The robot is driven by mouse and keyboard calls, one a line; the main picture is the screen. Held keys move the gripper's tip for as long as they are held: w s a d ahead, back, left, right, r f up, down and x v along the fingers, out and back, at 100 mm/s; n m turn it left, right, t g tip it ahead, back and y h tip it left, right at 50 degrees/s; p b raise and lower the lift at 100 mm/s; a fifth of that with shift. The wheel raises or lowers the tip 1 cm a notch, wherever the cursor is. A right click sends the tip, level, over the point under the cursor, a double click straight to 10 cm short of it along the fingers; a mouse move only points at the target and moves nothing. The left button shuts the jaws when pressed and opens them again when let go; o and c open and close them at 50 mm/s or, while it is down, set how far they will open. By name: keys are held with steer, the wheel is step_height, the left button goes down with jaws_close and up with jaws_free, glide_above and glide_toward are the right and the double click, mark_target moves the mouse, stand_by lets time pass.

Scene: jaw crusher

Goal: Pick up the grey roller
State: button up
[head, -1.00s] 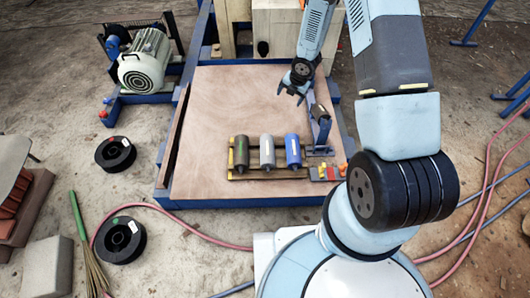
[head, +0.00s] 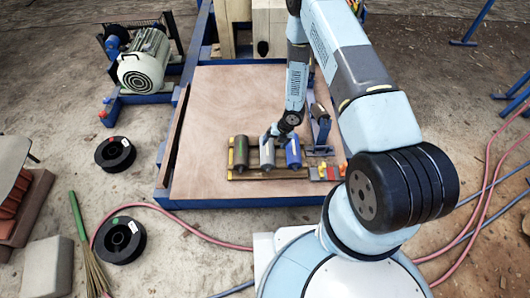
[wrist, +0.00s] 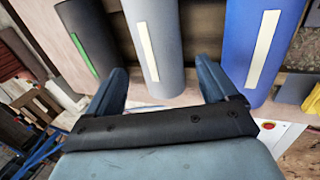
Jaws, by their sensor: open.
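The grey roller (head: 267,154) lies on a wooden rack, in the middle between a dark roller (head: 241,153) with a green stripe and a blue roller (head: 293,152). My gripper (head: 272,135) is at the far end of the grey roller in the head view. In the wrist view the grey roller (wrist: 152,45) carries a pale strip. The open fingers of my gripper (wrist: 163,85) show to either side of its near part. I cannot tell whether they touch it. The dark roller (wrist: 88,38) is at left and the blue roller (wrist: 262,45) at right.
The rack (head: 270,174) stands on a wooden board (head: 205,130) in a blue frame. A blue bracket (head: 320,125) stands just right of the blue roller. The board's left side is clear.

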mark_target(270, 147)
steer(key=shift+x, duration=1.9)
steer(key=shift+w+x, duration=0.2)
steer(key=shift+x, duration=1.05)
steer(key=shift+w+x, duration=0.15)
steer(key=shift+x, duration=1.1)
steer(key=c, duration=1.5)
steer(key=shift+o, duration=0.2)
steer(key=shift+r, duration=0.15)
